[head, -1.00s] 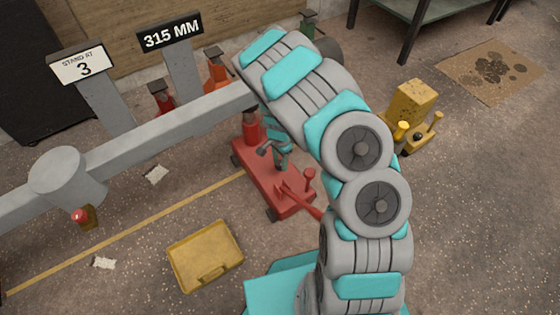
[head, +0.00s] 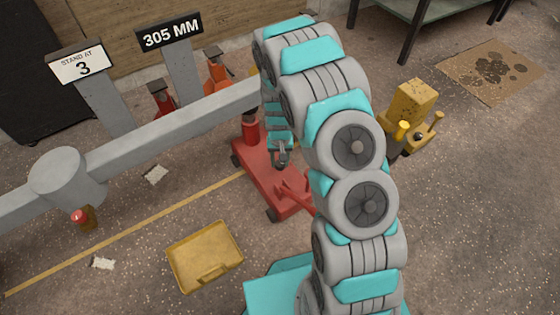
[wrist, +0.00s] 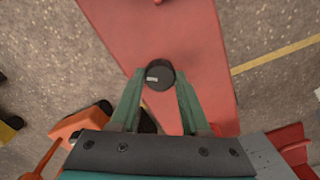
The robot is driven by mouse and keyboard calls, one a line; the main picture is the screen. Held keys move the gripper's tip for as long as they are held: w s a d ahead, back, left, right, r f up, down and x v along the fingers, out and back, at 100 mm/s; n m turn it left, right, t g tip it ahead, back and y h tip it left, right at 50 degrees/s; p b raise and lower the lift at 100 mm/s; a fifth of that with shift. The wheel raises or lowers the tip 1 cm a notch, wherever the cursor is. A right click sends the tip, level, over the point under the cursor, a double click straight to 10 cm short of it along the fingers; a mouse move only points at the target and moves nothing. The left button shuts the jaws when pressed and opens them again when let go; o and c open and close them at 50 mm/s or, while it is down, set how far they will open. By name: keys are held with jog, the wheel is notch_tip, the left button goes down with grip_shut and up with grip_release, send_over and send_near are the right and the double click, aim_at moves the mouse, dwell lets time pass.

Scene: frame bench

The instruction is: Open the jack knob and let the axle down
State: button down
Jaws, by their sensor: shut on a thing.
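The red jack (head: 268,178) stands on the floor under the right part of the grey axle (head: 150,138). Its red post (head: 250,130) rises close to the axle's underside; I cannot tell whether they touch. My gripper (head: 280,158) is low over the jack's body. In the wrist view, my gripper (wrist: 158,86) has its green fingers on both sides of a round black knob (wrist: 158,74) with a small white mark, above the red jack body (wrist: 165,30). A sign (head: 170,35) reads 305 MM. Another sign (head: 80,64) reads STAND AT 3. My arm hides the axle's right end.
A red stand (head: 161,98) and an orange stand (head: 217,72) are behind the axle. A yellow tray (head: 205,257) lies in front. A yellow machine (head: 408,120) stands to the right, near flat cardboard (head: 492,70). The floor between tray and yellow line is mostly clear.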

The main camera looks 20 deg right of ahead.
jog(key=shift+n, duration=1.7)
jog(key=shift+c, duration=1.9)
grip_release()
jog(key=shift+r+p, duration=0.3)
jog(key=shift+r, duration=3.6)
jog(key=shift+r, duration=0.1)
